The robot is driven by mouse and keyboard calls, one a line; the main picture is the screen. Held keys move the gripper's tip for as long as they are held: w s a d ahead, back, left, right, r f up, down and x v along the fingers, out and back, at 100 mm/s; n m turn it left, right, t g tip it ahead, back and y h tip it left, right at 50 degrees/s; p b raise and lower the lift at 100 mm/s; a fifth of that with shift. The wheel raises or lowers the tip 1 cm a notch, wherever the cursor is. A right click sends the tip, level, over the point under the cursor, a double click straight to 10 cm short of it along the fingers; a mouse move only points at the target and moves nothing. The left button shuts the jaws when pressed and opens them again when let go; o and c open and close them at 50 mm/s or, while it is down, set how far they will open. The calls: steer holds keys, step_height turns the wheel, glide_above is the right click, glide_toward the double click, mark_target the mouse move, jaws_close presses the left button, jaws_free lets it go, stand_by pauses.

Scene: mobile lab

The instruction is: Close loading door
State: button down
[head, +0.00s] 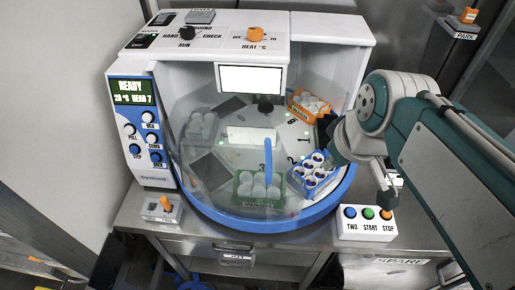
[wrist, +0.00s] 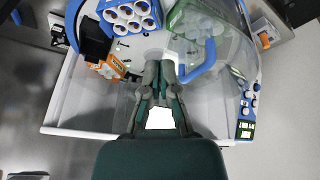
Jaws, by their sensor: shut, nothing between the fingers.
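The loading door is a clear curved panel (head: 205,165) on the front of a white and blue round machine. It covers the left and middle of the front; the right side is open. Its upright blue handle (head: 268,158) stands at the door's right edge, and it also shows in the wrist view (wrist: 200,62). My gripper (wrist: 159,66) is shut and empty, with its fingertips beside the handle and apart from it in the picture. In the head view my arm reaches in from the right and its links hide most of the gripper.
Inside are a blue rack (head: 314,172), an orange rack (head: 309,106) and a green rack (head: 258,188), on a numbered carousel. A button box (head: 364,222) stands at the front right under my arm. A small switch box (head: 162,209) stands at the front left.

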steer(key=w+a+r+n+g+y, duration=0.1)
steer(key=w+a+n+g, duration=0.1)
steer(key=w+a+n, duration=0.4)
steer(key=n+g, duration=0.2)
steer(key=n, duration=0.4)
glide_above(255, 163)
steer(key=shift+y, duration=0.4)
steer(key=x, duration=1)
steer(key=shift+s+d+f, duration=0.15)
steer(key=d, duration=0.1)
steer(key=d+r, duration=0.1)
steer(key=d, duration=0.1)
steer(key=shift+r, duration=0.2)
steer(key=shift+d+r, duration=0.1)
steer(key=shift+d, duration=0.3)
steer(key=shift+w+n, duration=0.3)
steer(key=shift+w, duration=0.05)
